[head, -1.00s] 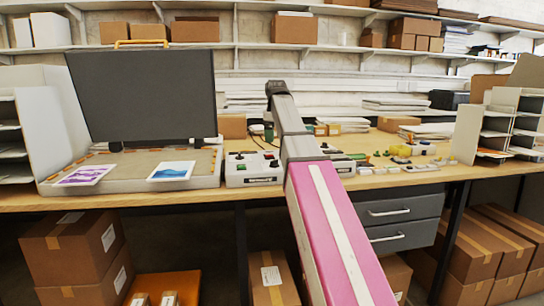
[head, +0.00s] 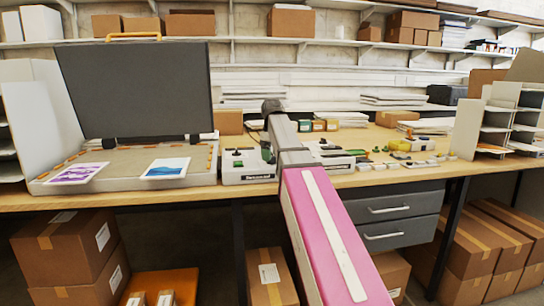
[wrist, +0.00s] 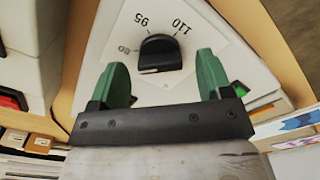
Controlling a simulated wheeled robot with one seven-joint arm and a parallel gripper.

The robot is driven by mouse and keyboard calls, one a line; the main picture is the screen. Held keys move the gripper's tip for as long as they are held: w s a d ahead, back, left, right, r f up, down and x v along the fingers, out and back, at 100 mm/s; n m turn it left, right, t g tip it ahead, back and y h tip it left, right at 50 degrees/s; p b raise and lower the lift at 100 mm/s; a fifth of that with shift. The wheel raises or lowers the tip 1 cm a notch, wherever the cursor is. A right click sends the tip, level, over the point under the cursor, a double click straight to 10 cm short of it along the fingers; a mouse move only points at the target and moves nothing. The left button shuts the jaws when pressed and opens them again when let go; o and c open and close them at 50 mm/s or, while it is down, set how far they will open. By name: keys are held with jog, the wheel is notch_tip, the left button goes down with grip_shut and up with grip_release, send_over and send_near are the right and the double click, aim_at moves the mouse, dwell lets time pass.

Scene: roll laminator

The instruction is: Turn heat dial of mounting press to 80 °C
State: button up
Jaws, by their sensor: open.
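In the wrist view a black heat dial (wrist: 160,53) sits on a white panel (wrist: 108,35). The readable marks are 80, 95 and 110, with 80 at the left. A white line shows on the knob's lower-left edge; I cannot tell which mark it points to. My gripper (wrist: 163,66) is open, its green fingers on either side of the dial, with gaps to the knob. In the head view the mounting press (head: 125,165) has its dark lid raised, and a white control box (head: 248,175) stands beside it.
Two prints (head: 165,168) lie at the press's front edge. Another switch box (head: 330,155) stands right of my arm. Small parts (head: 395,160) are scattered on the wooden table (head: 445,168) farther right. White file racks (head: 497,120) stand at the right end.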

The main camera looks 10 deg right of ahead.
jog(key=shift+f, duration=0.3)
jog(key=c, duration=0.9)
jog(key=shift+m, duration=1.5)
jog(key=o, duration=0.9)
